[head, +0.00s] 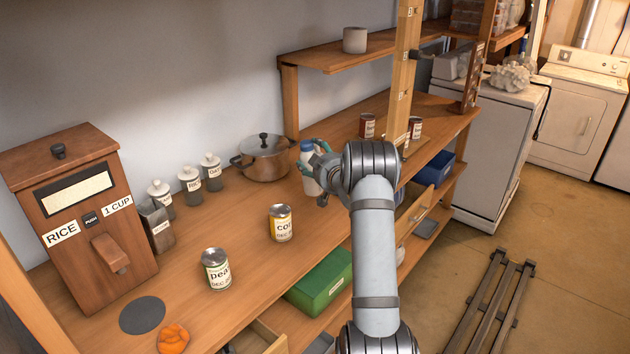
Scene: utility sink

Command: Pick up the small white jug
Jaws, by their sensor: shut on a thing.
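The small white jug (308,173) with a blue cap is at the back middle of the wooden counter, just right of the brown pot. My gripper (318,171) is shut on the jug from its right side. The gripper and wrist hide part of the jug's right side. The jug looks upright; I cannot tell whether its base touches the counter.
The brown lidded pot (264,158) stands close to the left of the jug. A corn can (281,223) and a peas can (216,269) stand nearer the front. A wooden shelf post (401,80) rises behind my arm. The rice dispenser (80,220) stands at left.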

